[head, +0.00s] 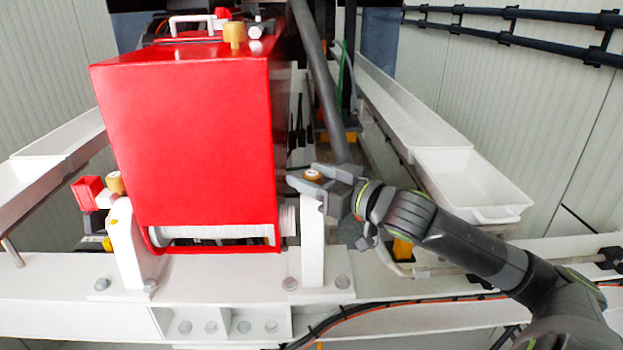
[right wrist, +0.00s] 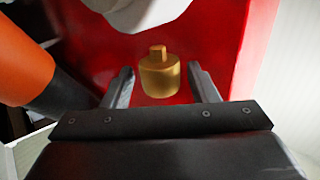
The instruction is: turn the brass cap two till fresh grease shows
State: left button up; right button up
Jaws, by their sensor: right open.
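A small brass cap (head: 312,175) with a pale spot on top sits on a white upright post (head: 312,240) at the right front of the red housing (head: 195,140). My right gripper (head: 307,179) is open with its fingers on either side of this cap. In the right wrist view the brass cap (right wrist: 160,78), with its narrower knob, stands between the two fingers, a gap visible on both sides. Other brass caps are on the housing top (head: 234,34) and at the left post (head: 115,182). I cannot tell a number on any cap. My left gripper is not in view.
White trays (head: 470,185) run along the right, and another tray (head: 60,135) is at the left. A white beam (head: 60,300) with bolts crosses the front, with cables along it. A dark slanted pipe (head: 320,80) stands behind my right gripper.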

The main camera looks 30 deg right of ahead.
jog(key=shift+w, duration=0.1)
jog(key=c, duration=1)
jog(key=shift+o, duration=0.2)
jog(key=shift+a+r+m+h+p, duration=0.15)
jog(key=shift+m+h+p, duration=0.7)
jog(key=shift+h, duration=0.25)
jog(key=m+h+p, duration=0.1)
jog(key=m+h, duration=0.1)
jog(key=h, duration=0.1)
jog(key=shift+t, duration=0.3)
jog(key=m+h+p, duration=0.1)
jog(key=m+h, duration=0.1)
jog(key=h, duration=0.2)
jog(key=shift+m, duration=0.35)
jog(key=shift+f+m+g+h, duration=0.1)
jog(key=shift+m+g+h, duration=0.5)
jog(key=shift+h, duration=0.55)
jog(key=shift+f+m+g+h, duration=0.1)
jog(key=shift+m+g+h, duration=0.5)
jog(key=shift+h, duration=0.55)
jog(key=shift+m, duration=0.4)
